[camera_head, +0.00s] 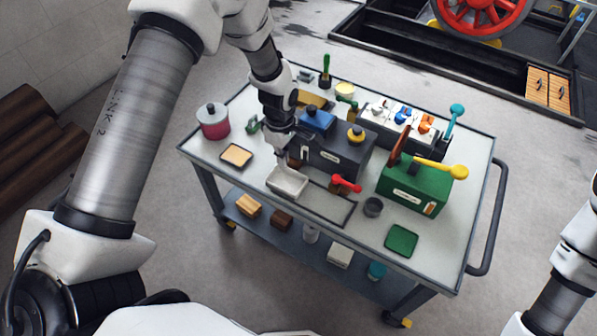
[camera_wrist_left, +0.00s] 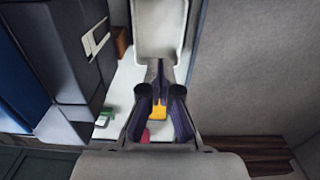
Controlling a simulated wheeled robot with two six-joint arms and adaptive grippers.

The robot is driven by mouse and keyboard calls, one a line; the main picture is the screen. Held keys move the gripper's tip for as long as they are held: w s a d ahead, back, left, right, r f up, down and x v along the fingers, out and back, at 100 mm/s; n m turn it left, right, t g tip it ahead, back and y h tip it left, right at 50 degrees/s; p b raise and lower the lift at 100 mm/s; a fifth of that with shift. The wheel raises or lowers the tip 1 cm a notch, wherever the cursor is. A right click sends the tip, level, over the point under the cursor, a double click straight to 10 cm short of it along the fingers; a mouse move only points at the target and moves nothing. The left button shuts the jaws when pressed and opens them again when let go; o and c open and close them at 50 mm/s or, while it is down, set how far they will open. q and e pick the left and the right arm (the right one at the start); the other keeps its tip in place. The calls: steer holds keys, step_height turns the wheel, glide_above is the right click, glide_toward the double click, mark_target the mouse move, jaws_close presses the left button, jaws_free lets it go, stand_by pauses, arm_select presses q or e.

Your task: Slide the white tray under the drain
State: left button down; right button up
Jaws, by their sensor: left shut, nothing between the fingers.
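The white tray (camera_head: 288,181) is a small shallow rectangular dish on the cart top, in front of the dark grey box (camera_head: 335,158). A red tap (camera_head: 346,184) sticks out from the front of that box, to the right of the tray. My left gripper (camera_head: 281,160) points down at the tray's back left edge with its fingers shut and empty. In the left wrist view the tray (camera_wrist_left: 159,25) lies just beyond the closed fingertips (camera_wrist_left: 158,66); I cannot tell whether they touch it. The right gripper is out of view; only my right arm shows.
A dark-rimmed shallow pan (camera_head: 325,206) lies right of the tray, below the tap. A grey cup (camera_head: 373,207), a green box (camera_head: 414,187) and a green tray (camera_head: 401,240) stand further right. A tan-filled tray (camera_head: 236,156) and a red pot (camera_head: 213,122) are at left.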

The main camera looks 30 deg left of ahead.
mark_target(296, 189)
arm_select(q)
step_height(296, 189, down, 9)
steer(key=shift+d+r, duration=0.1)
steer(key=d, duration=0.3)
steer(key=shift+s+d+f, duration=0.1)
steer(key=shift+f, duration=0.3)
steer(key=shift+d, duration=0.45)
steer(key=shift+a, duration=0.1)
